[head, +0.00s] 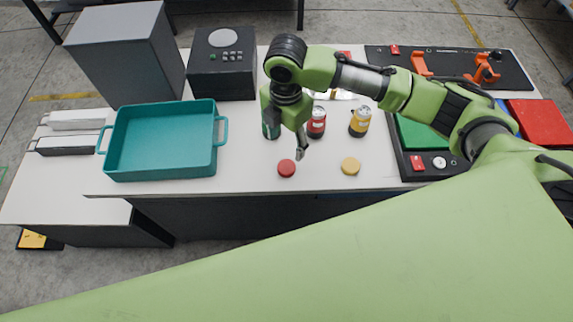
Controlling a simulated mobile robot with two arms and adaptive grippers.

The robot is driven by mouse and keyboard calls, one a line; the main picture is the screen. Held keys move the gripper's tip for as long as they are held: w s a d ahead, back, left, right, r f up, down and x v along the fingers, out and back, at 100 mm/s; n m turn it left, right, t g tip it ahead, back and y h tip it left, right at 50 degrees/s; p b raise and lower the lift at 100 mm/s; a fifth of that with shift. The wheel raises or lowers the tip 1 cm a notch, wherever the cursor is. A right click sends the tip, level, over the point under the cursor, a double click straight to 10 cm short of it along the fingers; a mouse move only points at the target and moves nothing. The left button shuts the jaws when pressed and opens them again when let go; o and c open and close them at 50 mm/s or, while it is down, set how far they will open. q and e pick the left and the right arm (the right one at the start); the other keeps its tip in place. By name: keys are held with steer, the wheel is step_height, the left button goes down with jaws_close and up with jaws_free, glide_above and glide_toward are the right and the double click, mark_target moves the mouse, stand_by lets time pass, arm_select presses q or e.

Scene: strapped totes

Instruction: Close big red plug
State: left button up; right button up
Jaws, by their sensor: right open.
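A red round plug (287,168) lies flat on the white table (230,183) near its front edge. Behind it and a little right stands a red container (317,124) with dark bands, upright. My right gripper (299,150) points down just behind and above the plug, left of the red container. It is open, with nothing seen between its fingers, and appears apart from the plug. The gripper and wrist partly cover a dark green container (270,130). My left gripper is not in view.
A yellow container (359,122) stands right, with a yellow plug (351,166) in front. A teal tray (160,172) is left; grey and black boxes (222,80) stand behind. A black panel (405,172) with a red switch lies right. The table between tray and red plug is clear.

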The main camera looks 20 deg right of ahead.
glide_above(287, 166)
steer(key=shift+w+f, duration=0.25)
steer(key=shift+f, duration=0.85)
steer(key=shift+w+f, duration=0.2)
steer(key=shift+f, duration=0.85)
steer(key=shift+p, duration=0.3)
steer(key=f+p, duration=0.1)
steer(key=f, duration=0.1)
steer(key=s+f+p, duration=0.1)
steer(key=f, duration=0.1)
steer(key=shift+f, duration=0.6)
steer(key=c, duration=0.9)
